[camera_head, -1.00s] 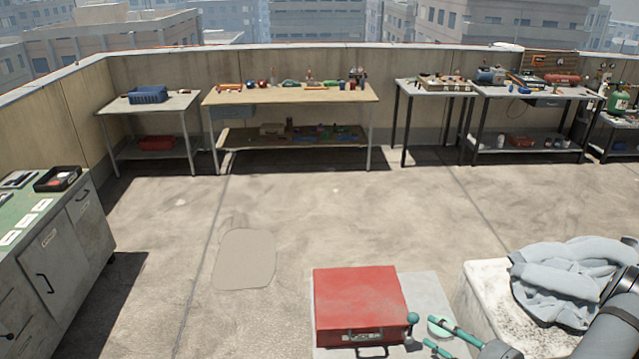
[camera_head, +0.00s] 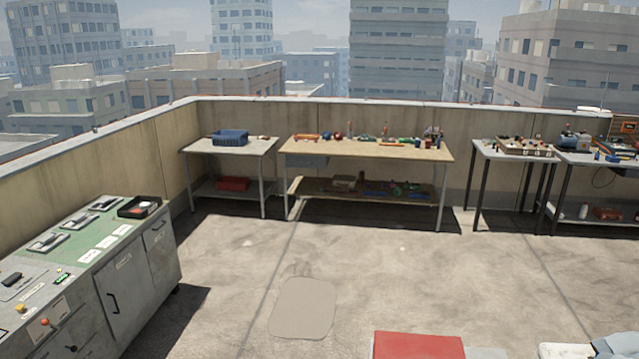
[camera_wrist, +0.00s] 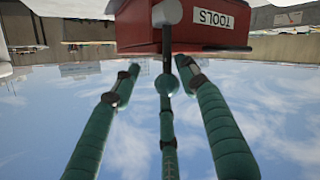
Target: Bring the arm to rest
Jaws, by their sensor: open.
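My gripper (camera_wrist: 158,68) shows in the wrist view, its teal fingers spread apart with nothing held between them. The wrist picture is upside down, with sky filling its lower part. A red box lettered TOOLS (camera_wrist: 140,32) appears beyond the fingertips at the top of that view. The fingers overlap it in the picture; I cannot tell whether any touches it. In the head view only the top of a red box (camera_head: 418,346) shows at the bottom edge. My arm and gripper are outside the head view.
A control cabinet (camera_head: 125,275) with a black tray (camera_head: 140,207) stands at left. Benches with tools (camera_head: 365,150) line the parapet (camera_head: 230,112). A pale cloth (camera_head: 617,346) shows at lower right. The middle floor (camera_head: 400,260) is clear.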

